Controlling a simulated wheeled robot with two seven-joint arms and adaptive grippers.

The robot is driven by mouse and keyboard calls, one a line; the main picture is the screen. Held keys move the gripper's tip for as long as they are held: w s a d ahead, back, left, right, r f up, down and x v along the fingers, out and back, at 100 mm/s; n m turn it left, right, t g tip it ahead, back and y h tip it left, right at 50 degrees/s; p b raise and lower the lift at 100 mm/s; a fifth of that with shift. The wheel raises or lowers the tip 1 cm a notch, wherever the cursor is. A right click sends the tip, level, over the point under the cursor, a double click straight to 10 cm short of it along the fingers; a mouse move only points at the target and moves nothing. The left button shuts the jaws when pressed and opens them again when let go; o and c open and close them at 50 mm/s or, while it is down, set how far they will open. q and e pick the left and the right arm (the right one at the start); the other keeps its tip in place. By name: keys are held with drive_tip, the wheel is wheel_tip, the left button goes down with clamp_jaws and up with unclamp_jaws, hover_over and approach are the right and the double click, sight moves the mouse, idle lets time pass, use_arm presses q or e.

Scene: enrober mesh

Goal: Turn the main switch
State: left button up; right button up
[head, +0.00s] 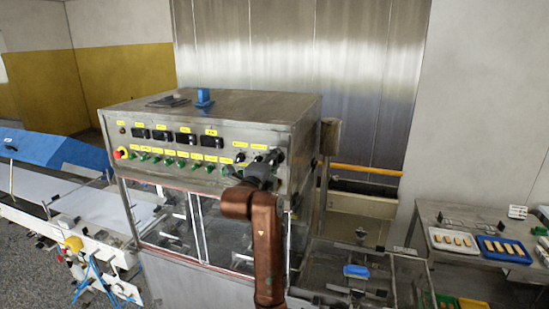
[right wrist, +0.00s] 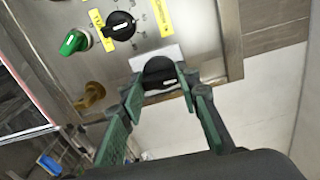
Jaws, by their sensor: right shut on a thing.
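The machine's steel control panel (head: 185,150) faces me in the head view, with rows of displays, yellow labels and knobs. My right gripper (head: 272,160) is at the panel's lower right corner and covers what it holds there. In the right wrist view, a black rotary switch (right wrist: 160,72) sits on a pale plate (right wrist: 170,53) near the panel edge. The fingers of my right gripper (right wrist: 158,80) are shut on this switch, one on each side. Whether this is the main switch cannot be read from a label. My left gripper is not in view.
Close to the held switch are another black knob (right wrist: 121,26), a green knob (right wrist: 75,42) and a brownish knob (right wrist: 91,95). A red knob (head: 120,153) is at the panel's left end. A table with trays (head: 453,242) stands at right.

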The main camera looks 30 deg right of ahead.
drive_tip(key=shift+n, duration=0.5)
drive_tip(key=o, duration=1.2)
drive_tip(key=shift+w+a, duration=0.1)
drive_tip(key=shift+a, duration=0.05)
drive_tip(key=shift+c, duration=0.2)
drive_tip(key=v, duration=1.2)
